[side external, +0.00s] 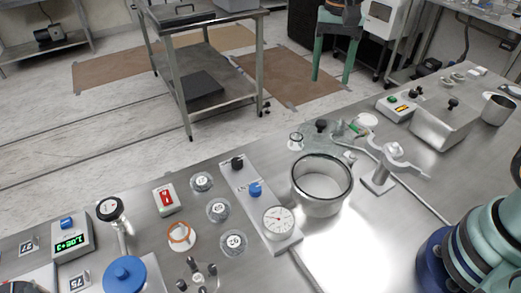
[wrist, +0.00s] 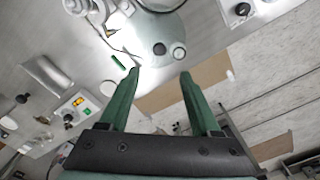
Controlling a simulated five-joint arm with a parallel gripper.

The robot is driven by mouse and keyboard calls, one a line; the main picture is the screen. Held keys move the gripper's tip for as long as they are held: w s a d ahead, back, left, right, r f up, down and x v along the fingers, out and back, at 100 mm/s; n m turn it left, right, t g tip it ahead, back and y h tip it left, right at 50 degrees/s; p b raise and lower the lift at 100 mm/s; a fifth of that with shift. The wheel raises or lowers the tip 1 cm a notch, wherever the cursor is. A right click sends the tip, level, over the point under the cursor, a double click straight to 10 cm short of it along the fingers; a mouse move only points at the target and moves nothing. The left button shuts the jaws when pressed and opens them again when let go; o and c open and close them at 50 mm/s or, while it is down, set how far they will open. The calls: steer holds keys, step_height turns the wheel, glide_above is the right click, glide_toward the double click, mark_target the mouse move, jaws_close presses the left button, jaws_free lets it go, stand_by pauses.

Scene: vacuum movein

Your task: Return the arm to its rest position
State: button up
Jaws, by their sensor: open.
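My gripper (side external: 331,80) shows at the top of the side view, with its two long green fingers pointing down. It also shows in the wrist view (wrist: 159,74), where the fingers stand wide apart with nothing between them. The fingers are above the workbench, clear of everything on it. Part of my arm fills the lower right of the side view, and the links between it and the gripper are out of frame.
The steel bench holds an open round chamber (side external: 322,200), a valve panel with a dial (side external: 279,222), a steel trough (side external: 440,120) and a cup (side external: 497,108). A button box (side external: 397,103) stands near the trough.

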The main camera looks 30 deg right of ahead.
steer(key=s+d+r+n+t, duration=0.1)
steer(key=s+d+n+t, duration=0.1)
steer(key=s+n, duration=0.2)
steer(key=s+d+r+n+t, duration=0.2)
steer(key=s+d+n+t, duration=0.1)
steer(key=s, duration=0.5)
steer(key=shift+s+n+t, duration=0.3)
steer(key=shift+n, duration=0.2)
